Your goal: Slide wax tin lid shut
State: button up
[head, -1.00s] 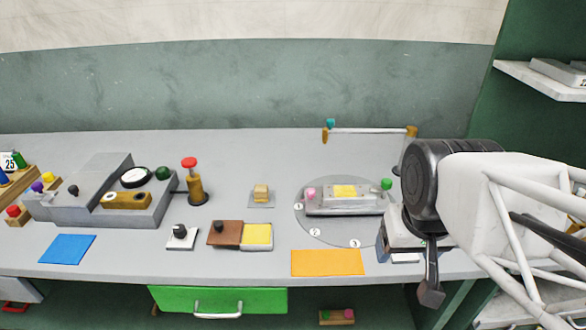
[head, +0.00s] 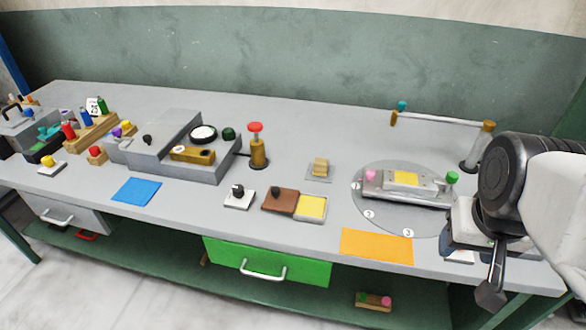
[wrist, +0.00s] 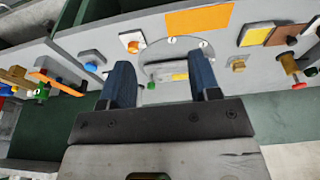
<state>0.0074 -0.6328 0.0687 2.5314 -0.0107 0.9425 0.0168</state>
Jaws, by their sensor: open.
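The wax tin (head: 311,207) sits on the bench near its front edge, its yellow wax exposed on the right side. Its brown sliding lid (head: 279,200), with a small dark knob, is out to the left. In the wrist view the yellow wax tin (wrist: 254,36) and brown lid (wrist: 283,36) show at the upper right, beyond the fingers. My gripper (wrist: 163,76) is open, with two blue-grey fingers apart and nothing between them. In the head view my arm is at the right, well to the right of the tin.
An orange mat (head: 377,247) lies right of the tin. A round plate (head: 375,215) carries a metal press with pink and green knobs. A white block with a black knob (head: 238,196) stands close left of the lid. A red-topped post (head: 257,148) stands behind. A green drawer (head: 268,261) is below.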

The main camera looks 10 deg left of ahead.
jog(key=shift+w+a+r, duration=0.15)
jog(key=shift+w+a, duration=0.05)
jog(key=shift+w, duration=0.2)
jog(key=c, duration=0.5)
jog(key=w, duration=0.1)
jog(key=w+a+n, duration=0.1)
jog(key=w+r, duration=0.1)
jog(key=shift+w+a+g, duration=0.1)
jog(key=shift+a+g, duration=0.2)
jog(key=shift+a, duration=0.05)
grip_shut()
jog(key=w+a+n+g+h, duration=0.15)
jog(key=w+a+n, duration=0.55)
jog(key=w+a, duration=1.1)
jog(key=w+a+f+n, duration=0.2)
jog(key=a+f, duration=0.1)
jog(key=a, duration=0.6)
jog(key=w+a+f+n+g+h, duration=0.1)
jog(key=a+f, duration=0.3)
jog(key=a, duration=0.6)
jog(key=w+a+f+n+h, duration=0.1)
jog(key=w+a+f+n, duration=0.3)
jog(key=a, duration=0.6)
jog(key=shift+g, duration=0.35)
jog(key=shift+d+h, duration=0.1)
jog(key=shift+h, duration=0.15)
